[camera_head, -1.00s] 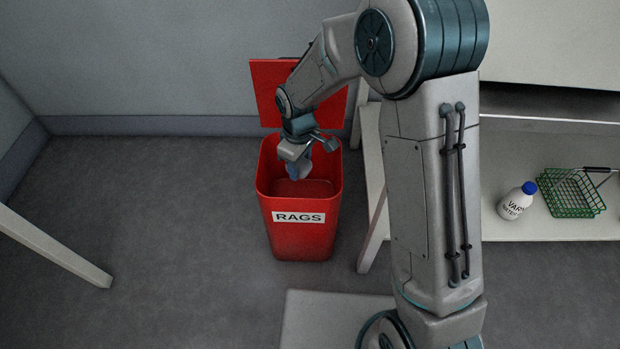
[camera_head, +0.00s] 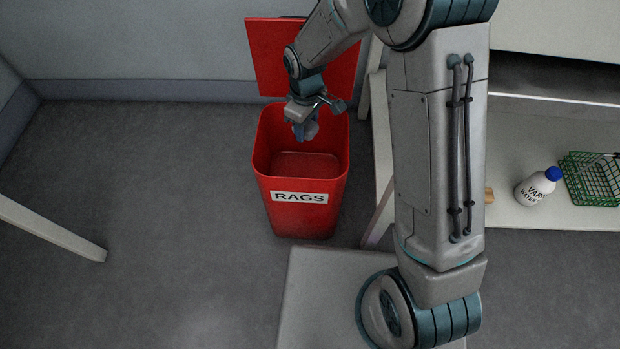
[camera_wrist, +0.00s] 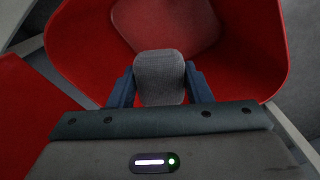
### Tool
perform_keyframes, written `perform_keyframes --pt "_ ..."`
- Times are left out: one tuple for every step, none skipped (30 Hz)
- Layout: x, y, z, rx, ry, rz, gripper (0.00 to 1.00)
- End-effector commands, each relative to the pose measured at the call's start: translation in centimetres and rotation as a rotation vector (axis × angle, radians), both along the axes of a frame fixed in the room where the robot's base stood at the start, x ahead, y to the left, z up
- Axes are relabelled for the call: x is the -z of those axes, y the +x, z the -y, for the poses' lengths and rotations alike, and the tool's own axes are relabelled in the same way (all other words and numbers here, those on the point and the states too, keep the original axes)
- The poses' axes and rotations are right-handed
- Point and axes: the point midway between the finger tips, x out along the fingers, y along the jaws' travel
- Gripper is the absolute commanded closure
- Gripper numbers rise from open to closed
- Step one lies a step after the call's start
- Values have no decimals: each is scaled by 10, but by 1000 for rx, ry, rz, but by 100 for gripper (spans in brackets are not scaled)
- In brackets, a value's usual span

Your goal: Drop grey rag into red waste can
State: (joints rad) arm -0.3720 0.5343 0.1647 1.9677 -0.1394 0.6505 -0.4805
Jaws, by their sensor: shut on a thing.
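The red waste can (camera_head: 300,218) stands on the floor with its lid (camera_head: 268,62) raised at the back and a white "RAGS" label on its front. My gripper (camera_head: 305,132) is over the can's opening, pointing down. In the wrist view, its two blue fingers (camera_wrist: 160,88) are shut on the grey rag (camera_wrist: 160,72), with one finger on each side. The rag also shows in the head view (camera_head: 312,130) as a small grey lump at the fingers. The can's red inner walls and floor (camera_wrist: 185,22) show beyond the rag in the wrist view.
A shelf (camera_head: 520,212) at the right holds a white bottle with a blue cap (camera_head: 538,187) and a green wire basket (camera_head: 592,178).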

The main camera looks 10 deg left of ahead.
Motion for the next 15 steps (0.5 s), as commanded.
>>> perform_keyframes --pt "7 0 0 1 0 0 80" --pt "8 0 0 1 0 0 80" --pt "9 0 1 1 0 0 80" --pt "10 0 1 1 0 0 80" --pt "10 0 1 1 0 0 80" --pt "9 0 0 1 0 0 80" --pt "9 0 0 1 0 0 80" --pt "9 0 0 1 0 0 80" --pt "8 0 0 1 0 0 80" --pt "8 0 0 1 0 0 80" --pt "8 0 0 1 0 0 80" --pt "8 0 0 1 0 0 44" --pt "8 0 0 1 0 0 36" --pt "8 0 0 1 0 0 30" --pt "8 0 0 1 0 0 30"
